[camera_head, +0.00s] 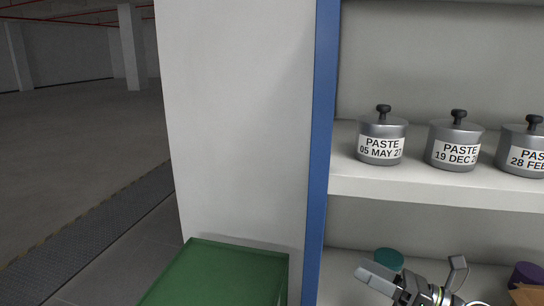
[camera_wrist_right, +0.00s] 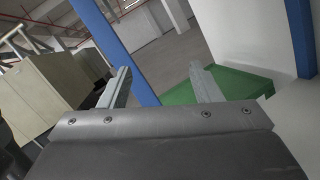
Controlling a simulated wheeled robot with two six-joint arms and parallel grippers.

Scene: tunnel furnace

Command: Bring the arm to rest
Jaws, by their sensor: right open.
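My right gripper (camera_head: 412,268) shows low in the head view, in front of the lower shelf bay. Its two fingers are spread and nothing is between them. In the right wrist view the same gripper (camera_wrist_right: 160,85) has its fingers apart and empty, with a blue post (camera_wrist_right: 119,45) and a green surface (camera_wrist_right: 228,86) beyond. Most of my right arm is outside the head view. My left gripper is not in view.
Grey lidded paste pots (camera_head: 381,137) with date labels stand on the upper shelf (camera_head: 440,190). A teal-lidded jar (camera_head: 389,257), a purple jar (camera_head: 528,273) and a cardboard box (camera_head: 527,295) are near my right gripper. A green bin (camera_head: 220,275) stands left of the blue post (camera_head: 323,150).

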